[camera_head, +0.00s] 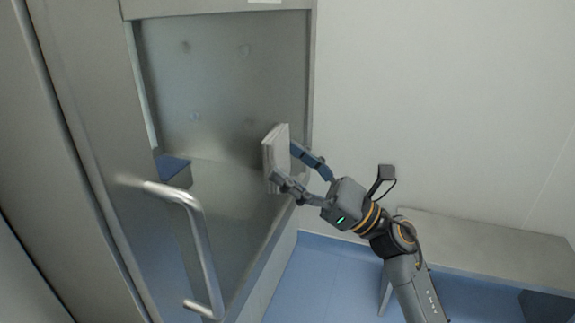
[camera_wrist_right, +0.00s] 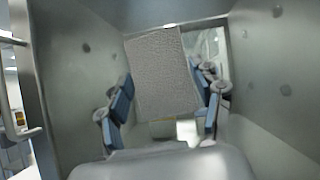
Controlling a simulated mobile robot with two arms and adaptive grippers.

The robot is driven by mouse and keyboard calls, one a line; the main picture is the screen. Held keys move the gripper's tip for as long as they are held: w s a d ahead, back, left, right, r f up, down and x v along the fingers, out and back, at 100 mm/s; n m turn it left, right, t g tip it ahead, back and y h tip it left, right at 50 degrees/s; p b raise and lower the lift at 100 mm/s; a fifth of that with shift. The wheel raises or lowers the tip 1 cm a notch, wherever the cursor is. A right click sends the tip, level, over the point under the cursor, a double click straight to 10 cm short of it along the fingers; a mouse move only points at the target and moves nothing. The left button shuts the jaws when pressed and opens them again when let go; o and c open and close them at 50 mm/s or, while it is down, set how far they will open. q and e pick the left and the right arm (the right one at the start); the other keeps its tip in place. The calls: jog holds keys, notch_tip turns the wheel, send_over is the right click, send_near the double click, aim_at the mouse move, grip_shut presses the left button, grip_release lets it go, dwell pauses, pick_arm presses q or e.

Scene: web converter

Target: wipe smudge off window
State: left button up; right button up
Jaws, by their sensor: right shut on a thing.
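The window (camera_head: 215,85) is a grey, see-through pane in a metal frame at upper left in the head view. My right gripper (camera_head: 285,164) is shut on a pale folded cloth (camera_head: 273,152) near the pane's right side. The cloth (camera_wrist_right: 160,75) stands between the blue-padded fingers in the wrist view. I cannot tell whether it touches the pane. My left gripper is out of view.
A bar-shaped metal handle (camera_head: 198,240) sticks out at lower left in the head view. A plain white wall (camera_head: 450,90) fills the right. A low grey bench (camera_head: 490,240) stands at lower right, above blue floor (camera_head: 325,275).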

pick_arm(q)
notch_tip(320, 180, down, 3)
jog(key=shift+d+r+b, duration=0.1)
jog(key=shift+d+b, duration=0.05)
jog(key=shift+b, duration=1.1)
pick_arm(e)
jog(key=s+d, duration=0.2)
jog(key=d, duration=0.5)
jog(key=shift+s+d, duration=0.25)
jog(key=shift+d, duration=0.15)
